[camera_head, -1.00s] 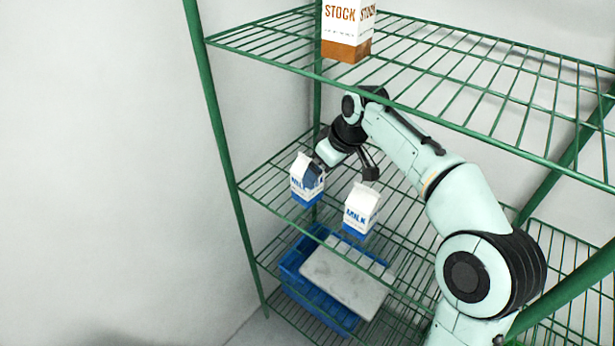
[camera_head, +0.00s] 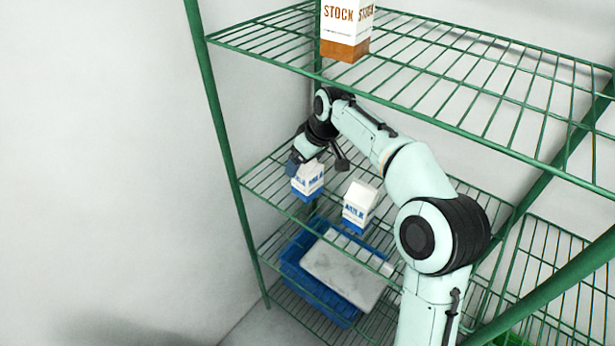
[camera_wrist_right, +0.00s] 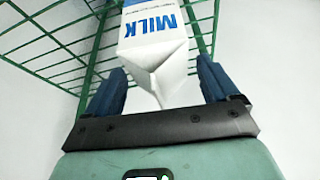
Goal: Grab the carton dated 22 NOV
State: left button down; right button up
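Two white and blue milk cartons stand on the middle wire shelf: a left carton (camera_head: 308,184) and a right carton (camera_head: 356,206). No date is legible on either. My right gripper (camera_head: 302,164) is over the top of the left carton in the head view and hides part of it. In the right wrist view, its two blue fingers (camera_wrist_right: 162,80) are spread on either side of the gable top of a milk carton (camera_wrist_right: 153,42), with gaps between fingers and carton. My left gripper is not in view.
A white and brown stock carton (camera_head: 345,30) stands on the upper shelf (camera_head: 440,60) above my arm. A blue crate (camera_head: 296,262) with a pale board (camera_head: 343,270) over it sits on a lower shelf. A green post (camera_head: 222,140) stands at the left.

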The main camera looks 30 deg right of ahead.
jog(key=shift+w, duration=0.15)
jog(key=c, duration=0.5)
grip_shut()
jog(key=shift+r, duration=0.1)
